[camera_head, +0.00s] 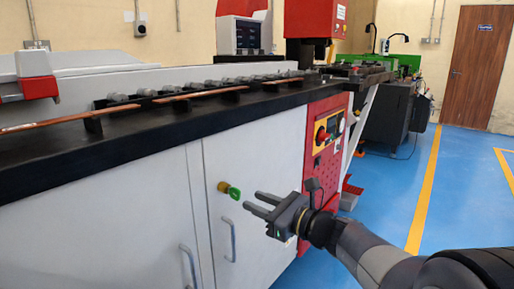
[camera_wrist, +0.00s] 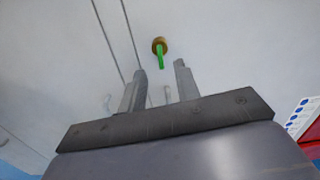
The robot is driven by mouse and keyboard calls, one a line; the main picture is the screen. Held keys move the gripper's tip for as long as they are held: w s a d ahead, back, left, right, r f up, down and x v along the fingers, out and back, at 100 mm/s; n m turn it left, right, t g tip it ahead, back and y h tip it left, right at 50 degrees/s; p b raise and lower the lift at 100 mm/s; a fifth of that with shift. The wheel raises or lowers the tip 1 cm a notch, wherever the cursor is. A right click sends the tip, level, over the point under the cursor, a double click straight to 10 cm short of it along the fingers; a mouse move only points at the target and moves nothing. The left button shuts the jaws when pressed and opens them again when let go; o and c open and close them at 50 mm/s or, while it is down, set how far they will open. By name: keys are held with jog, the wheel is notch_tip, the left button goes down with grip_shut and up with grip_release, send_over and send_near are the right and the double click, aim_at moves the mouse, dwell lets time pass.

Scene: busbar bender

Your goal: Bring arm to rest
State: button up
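My gripper (camera_head: 257,205) is in front of the grey cabinet front of the bender, with its two fingers apart and nothing between them. In the wrist view my gripper (camera_wrist: 160,72) also shows open and empty. A green key or tag (camera_head: 235,193) at a brass lock (camera_head: 224,187) is on the cabinet door, to the left of the fingertips and apart from them. In the wrist view the green piece (camera_wrist: 161,60) hangs from the brass lock (camera_wrist: 159,45), beyond the fingers.
The black worktop (camera_head: 150,137) carries copper bars (camera_head: 195,95). A red control panel (camera_head: 322,145) is behind my gripper. Door handles (camera_head: 229,239) stick out below the lock. Blue floor (camera_head: 395,185) with yellow lines is open at the right. A brown door (camera_head: 480,68) stands far back.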

aim_at(239, 192)
jog(key=b+x, duration=0.1)
jog(key=x, duration=0.4)
jog(key=shift+w+a+f, duration=0.1)
jog(key=shift+a, duration=0.15)
jog(key=shift+w+a, duration=0.2)
jog(key=shift+w, duration=0.05)
jog(key=shift+s+d+m, duration=0.1)
jog(key=shift+m, duration=0.9)
